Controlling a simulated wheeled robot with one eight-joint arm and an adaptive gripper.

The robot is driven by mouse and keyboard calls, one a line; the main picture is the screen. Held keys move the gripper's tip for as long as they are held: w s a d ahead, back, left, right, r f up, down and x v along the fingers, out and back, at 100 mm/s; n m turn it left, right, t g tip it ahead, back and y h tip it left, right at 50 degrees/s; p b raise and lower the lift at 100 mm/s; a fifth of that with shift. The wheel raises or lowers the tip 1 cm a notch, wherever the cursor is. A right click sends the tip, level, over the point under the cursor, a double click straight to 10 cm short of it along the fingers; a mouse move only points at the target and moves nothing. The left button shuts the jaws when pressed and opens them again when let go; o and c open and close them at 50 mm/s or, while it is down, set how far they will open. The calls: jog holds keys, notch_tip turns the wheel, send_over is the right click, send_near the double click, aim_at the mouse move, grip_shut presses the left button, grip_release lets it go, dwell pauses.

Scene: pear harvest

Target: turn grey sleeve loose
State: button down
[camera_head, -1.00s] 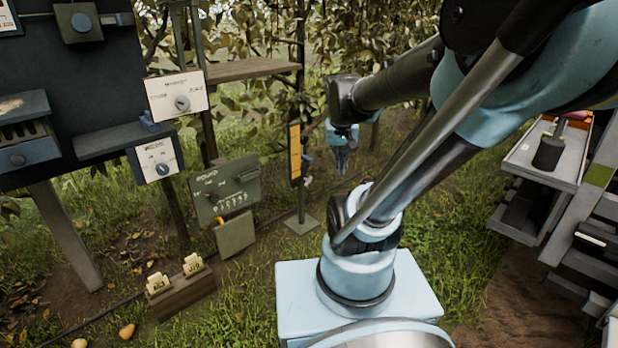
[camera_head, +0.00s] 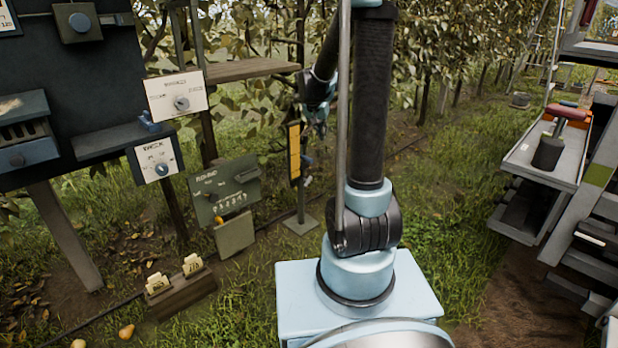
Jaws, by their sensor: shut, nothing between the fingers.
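I cannot make out for sure which thing is the grey sleeve. A thin post (camera_head: 300,208) with a yellow strip (camera_head: 294,150) stands on a flat foot in the grass and carries small bluish and grey fittings (camera_head: 308,162) on its right side. They are too small to read. My gripper (camera_head: 320,130) hangs at the end of my arm, just above and right of the yellow strip, in front of the leaves. Its fingers are small and partly dark, and it holds nothing visible. I cannot tell whether it touches the post.
On the left are a dark board (camera_head: 75,90), white dial panels (camera_head: 176,95) and a green panel (camera_head: 226,190). A wooden box with yellow tags (camera_head: 182,292) and pears (camera_head: 126,332) lie on the ground. A grey rack (camera_head: 545,165) stands right. Grass between is open.

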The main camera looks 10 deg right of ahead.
jog(key=w+a+f+m+t+h, duration=0.1)
jog(key=w+a+f, duration=0.1)
jog(key=w+f, duration=0.55)
jog(key=w+a+f+m, duration=0.1)
jog(key=w+f, duration=0.4)
jog(key=w, duration=0.5)
jog(key=m+t+h, duration=0.1)
jog(key=m+t, duration=0.1)
jog(key=m, duration=0.1)
send_near(311, 176)
jog(key=x, duration=0.7)
jog(key=shift+w+r, duration=0.2)
jog(key=shift+w+d+f, duration=0.1)
jog(key=shift+w+d, duration=0.3)
jog(key=shift+d, duration=0.2)
jog(key=shift+s+a, duration=0.15)
jog(key=shift+a, duration=0.05)
jog(key=shift+s+a, duration=0.35)
jog(key=shift+a, duration=0.15)
